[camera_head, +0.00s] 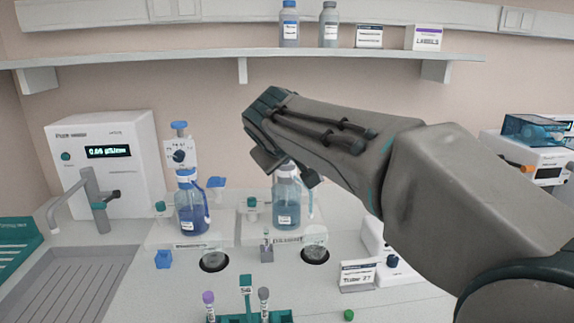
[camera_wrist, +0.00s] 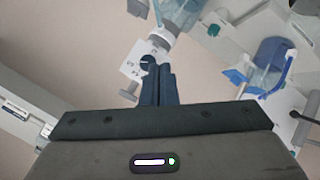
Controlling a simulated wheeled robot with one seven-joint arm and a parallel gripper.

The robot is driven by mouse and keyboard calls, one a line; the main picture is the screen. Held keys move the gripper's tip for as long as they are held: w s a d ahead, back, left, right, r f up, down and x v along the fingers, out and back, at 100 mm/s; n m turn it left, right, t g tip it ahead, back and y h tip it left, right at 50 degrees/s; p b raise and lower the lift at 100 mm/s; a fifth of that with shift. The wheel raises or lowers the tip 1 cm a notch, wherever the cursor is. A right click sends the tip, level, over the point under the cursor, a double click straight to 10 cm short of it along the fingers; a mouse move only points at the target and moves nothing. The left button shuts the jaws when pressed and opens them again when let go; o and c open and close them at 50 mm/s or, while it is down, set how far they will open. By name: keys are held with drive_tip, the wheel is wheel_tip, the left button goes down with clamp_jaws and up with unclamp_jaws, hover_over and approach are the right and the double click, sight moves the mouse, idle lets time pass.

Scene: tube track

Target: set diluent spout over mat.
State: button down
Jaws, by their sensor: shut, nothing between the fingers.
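Two dispenser bottles stand at the back of the white bench. The left bottle (camera_head: 191,210) holds blue liquid and has a blue spout (camera_head: 216,182) pointing right. The right bottle (camera_head: 286,205) holds pale blue liquid; my gripper hides its dispenser head in the head view. Dark round mats lie in front, left (camera_head: 214,270) and right (camera_head: 316,261), each under a clear vessel.
A tube rack (camera_head: 245,308) stands at the front. A white meter (camera_head: 108,160), a tap (camera_head: 97,195) and a sink are at the left. A label card (camera_head: 357,275) stands right of the mats. A shelf (camera_head: 190,60) runs above.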

drive_tip(key=shift+v, duration=1.25)
drive_tip(key=shift+d, duration=0.1)
drive_tip(key=s+d+f+m+g+p, duration=0.3)
drive_tip(key=s+d+f+g, duration=0.1)
drive_tip(key=s+d+f, duration=0.55)
drive_tip(key=s+d+f+m+g+y+p, duration=0.1)
drive_tip(key=s+d+f+m+g, duration=0.15)
drive_tip(key=s+f, duration=0.35)
drive_tip(key=s+d+f+m+g+p, duration=0.1)
drive_tip(key=s+d+f+m+g, duration=0.15)
drive_tip(key=s+f, duration=0.45)
drive_tip(key=w+a+r+n+t+h+b, duration=0.1)
drive_tip(key=w+a+r+n+t+h, duration=0.15)
drive_tip(key=w+a+r, duration=0.8)
drive_tip(key=w+a+r+n+t+h+b, duration=0.1)
drive_tip(key=w+a+r+n+t+b, duration=0.15)
drive_tip(key=w+a+r, duration=0.8)
drive_tip(key=w+d+f+p, duration=0.2)
drive_tip(key=w+d+f, duration=0.6)
drive_tip(key=w+f, duration=0.1)
drive_tip(key=shift+w+d+m+t, duration=0.15)
drive_tip(key=shift+w+m+t, duration=0.15)
drive_tip(key=shift+w, duration=0.1)
